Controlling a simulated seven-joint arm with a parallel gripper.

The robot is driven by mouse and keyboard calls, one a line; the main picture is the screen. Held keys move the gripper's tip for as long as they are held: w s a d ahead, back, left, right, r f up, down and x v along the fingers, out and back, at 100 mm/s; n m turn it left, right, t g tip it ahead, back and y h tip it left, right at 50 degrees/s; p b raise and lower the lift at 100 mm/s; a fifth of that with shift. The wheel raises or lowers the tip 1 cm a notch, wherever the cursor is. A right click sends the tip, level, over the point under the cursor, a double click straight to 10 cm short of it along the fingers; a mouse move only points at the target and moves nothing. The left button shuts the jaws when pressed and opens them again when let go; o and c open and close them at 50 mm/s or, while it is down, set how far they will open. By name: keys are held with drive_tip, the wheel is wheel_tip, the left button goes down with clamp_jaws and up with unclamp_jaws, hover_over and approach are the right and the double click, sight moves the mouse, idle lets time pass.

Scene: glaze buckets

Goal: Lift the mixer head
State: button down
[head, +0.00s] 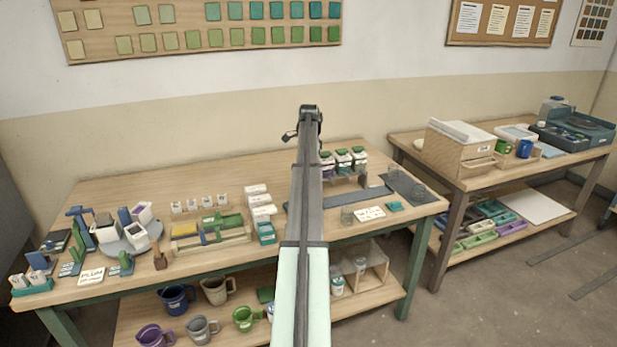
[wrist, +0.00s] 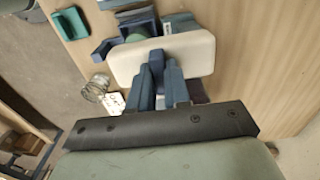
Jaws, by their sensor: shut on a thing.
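In the wrist view my gripper (wrist: 164,68) has its blue fingers close together against a cream rounded block (wrist: 195,50). This block looks like the mixer head, but I cannot be sure of its identity. Its gripped part is hidden by the fingers. A teal-blue part (wrist: 136,35) shows just beyond the block; I cannot tell whether they are joined. In the head view my arm runs up the middle and hides the gripper and the table behind it.
In the wrist view a glass jar (wrist: 95,87), a teal block (wrist: 70,22) and a blue holder (wrist: 103,50) lie close by. In the head view the wooden table (head: 110,185) holds several tools, a white card (head: 370,213) and green-lidded jars (head: 343,160). A second table stands right.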

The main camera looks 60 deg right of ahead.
drive_tip(key=shift+r, duration=1.85)
drive_tip(key=c, duration=1.2)
unclamp_jaws()
drive_tip(key=shift+o, duration=0.2)
wheel_tip(320, 180, up, 7)
